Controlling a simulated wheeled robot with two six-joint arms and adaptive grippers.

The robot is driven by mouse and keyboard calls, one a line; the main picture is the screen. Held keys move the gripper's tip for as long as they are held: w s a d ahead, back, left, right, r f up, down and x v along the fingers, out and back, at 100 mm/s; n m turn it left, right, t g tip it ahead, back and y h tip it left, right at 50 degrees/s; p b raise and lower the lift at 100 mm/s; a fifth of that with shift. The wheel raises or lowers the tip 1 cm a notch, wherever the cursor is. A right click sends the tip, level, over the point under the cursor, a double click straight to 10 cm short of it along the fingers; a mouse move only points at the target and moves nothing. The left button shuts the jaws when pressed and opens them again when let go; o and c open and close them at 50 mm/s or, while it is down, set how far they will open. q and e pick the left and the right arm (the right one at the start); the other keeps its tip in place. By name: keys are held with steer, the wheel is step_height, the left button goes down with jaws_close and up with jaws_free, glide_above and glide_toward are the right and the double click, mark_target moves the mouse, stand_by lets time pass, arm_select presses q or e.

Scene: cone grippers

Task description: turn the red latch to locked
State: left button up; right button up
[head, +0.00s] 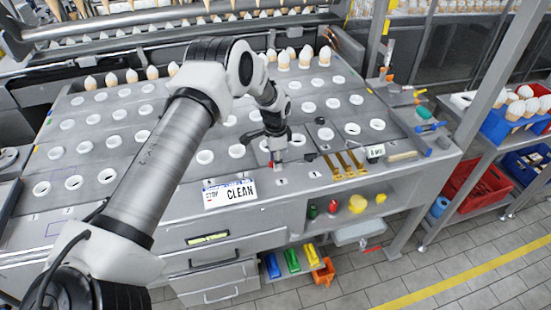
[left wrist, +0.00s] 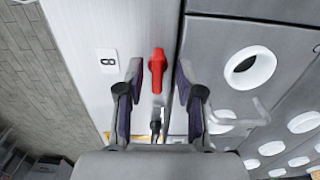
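The red latch (left wrist: 157,72) shows in the left wrist view as a short red handle pointing up and down the picture. It lies on the pale strip at the worktop's front, beside the seam with the grey panel. My left gripper (left wrist: 158,66) is open, with one finger on each side of the latch and a narrow gap on both sides. In the head view my left gripper (head: 277,152) points down at the worktop's front, and only a small red part of the latch (head: 270,164) shows beside it. My right gripper is in neither view.
A white label with a dark mark (left wrist: 107,61) lies left of the latch. The worktop has many white-rimmed holes (left wrist: 249,67). A CLEAN sign (head: 230,193) stands at the front edge, and brass-coloured bars (head: 343,164) lie right of my gripper.

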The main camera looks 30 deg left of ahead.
arm_select(q)
steer(key=shift+s+d+r, duration=0.1)
steer(key=shift+s+r, duration=0.2)
jaws_close()
steer(key=shift+f, duration=0.1)
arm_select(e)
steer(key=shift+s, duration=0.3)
arm_select(q)
steer(key=shift+f+n, duration=0.1)
steer(key=shift+n, duration=0.2)
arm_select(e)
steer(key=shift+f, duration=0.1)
arm_select(q)
steer(key=n+b, duration=0.1)
steer(key=n, duration=0.1)
steer(key=shift+f+n, duration=0.1)
steer(key=shift+n, duration=0.2)
steer(key=n+b, duration=0.1)
steer(key=n, duration=1.2)
steer(key=shift+n, duration=0.4)
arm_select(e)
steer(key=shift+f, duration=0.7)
